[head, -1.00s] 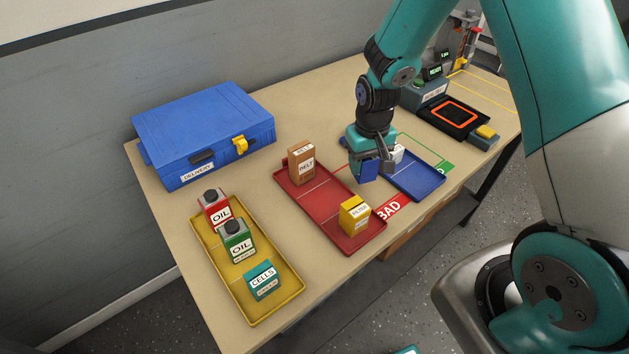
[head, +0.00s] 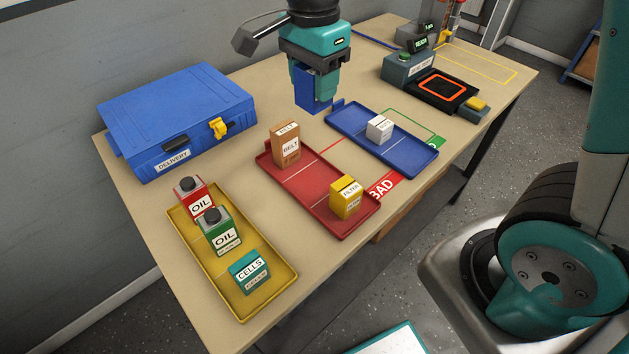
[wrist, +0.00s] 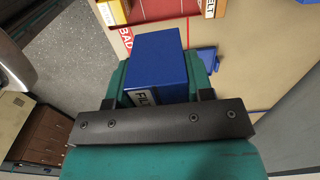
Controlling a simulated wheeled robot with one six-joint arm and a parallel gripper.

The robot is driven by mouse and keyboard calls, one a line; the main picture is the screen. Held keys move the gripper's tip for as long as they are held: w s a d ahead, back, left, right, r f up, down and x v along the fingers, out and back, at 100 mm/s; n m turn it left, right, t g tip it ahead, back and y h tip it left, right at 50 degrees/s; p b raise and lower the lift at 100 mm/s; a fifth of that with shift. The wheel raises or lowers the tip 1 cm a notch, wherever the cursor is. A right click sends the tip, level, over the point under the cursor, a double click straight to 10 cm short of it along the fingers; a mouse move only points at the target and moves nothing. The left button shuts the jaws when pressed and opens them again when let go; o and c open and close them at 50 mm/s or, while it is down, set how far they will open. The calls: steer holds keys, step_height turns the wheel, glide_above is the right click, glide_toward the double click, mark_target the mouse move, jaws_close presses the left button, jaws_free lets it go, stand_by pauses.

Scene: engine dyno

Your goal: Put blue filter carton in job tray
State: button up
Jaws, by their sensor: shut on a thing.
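My gripper (head: 316,92) is shut on the blue filter carton (head: 307,86) and holds it above the table, beyond the left end of the blue tray. In the wrist view the blue carton (wrist: 156,60) sits between the teal fingers, with part of its white "FIL…" label showing. A small white carton (head: 380,128) stands in the blue tray (head: 415,160). The red tray (head: 310,200) holds a brown belt carton (head: 285,145) and a yellow filter carton (head: 345,197). The yellow tray (head: 262,302) holds red and green oil cans and a teal cells carton. No tray is legibly marked as the job tray.
A blue delivery case (head: 175,115) lies at the back left of the table. A scale-like black pad (head: 440,90) and a grey box with a green button (head: 408,68) stand at the right. A pale, teal-edged panel (head: 390,341) shows at the bottom edge.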

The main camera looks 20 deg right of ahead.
step_height(320, 180, down, 20)
steer(key=shift+r+b, duration=0.1)
steer(key=shift+b, duration=0.2)
steer(key=o, duration=0.9)
steer(key=shift+o, duration=0.2)
